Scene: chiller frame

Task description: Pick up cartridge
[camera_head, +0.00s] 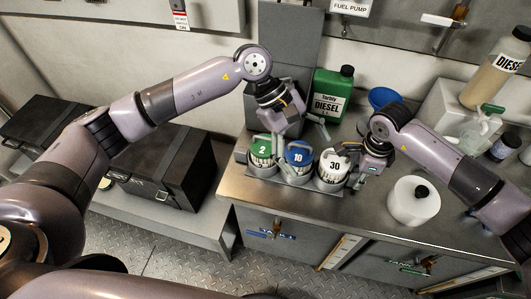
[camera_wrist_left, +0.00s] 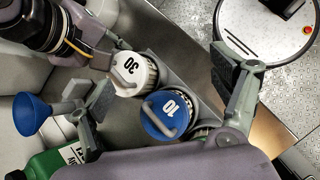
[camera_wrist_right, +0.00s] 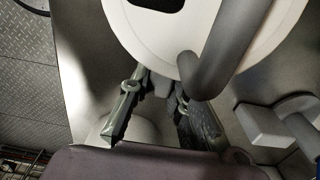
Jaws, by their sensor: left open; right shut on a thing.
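Three lidded cartridges with handles sit in a row in a grey rack (camera_head: 292,181) on the counter: green "2" (camera_head: 262,151), blue "10" (camera_head: 299,156) and white "30" (camera_head: 333,166). My left gripper (camera_head: 298,135) is open above the rack. Its wrist view shows the white (camera_wrist_left: 133,72) and blue (camera_wrist_left: 168,113) cartridges between the spread fingers, apart from them. My right gripper (camera_head: 364,173) is beside the white cartridge at the rack's right end. In the right wrist view the white lid (camera_wrist_right: 160,40) is very close. The fingers (camera_wrist_right: 158,100) close on a grey part beside it, perhaps the rack's end.
A green diesel can (camera_head: 333,95) and blue funnel (camera_head: 383,97) stand behind the rack. The counter's front strip is clear.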

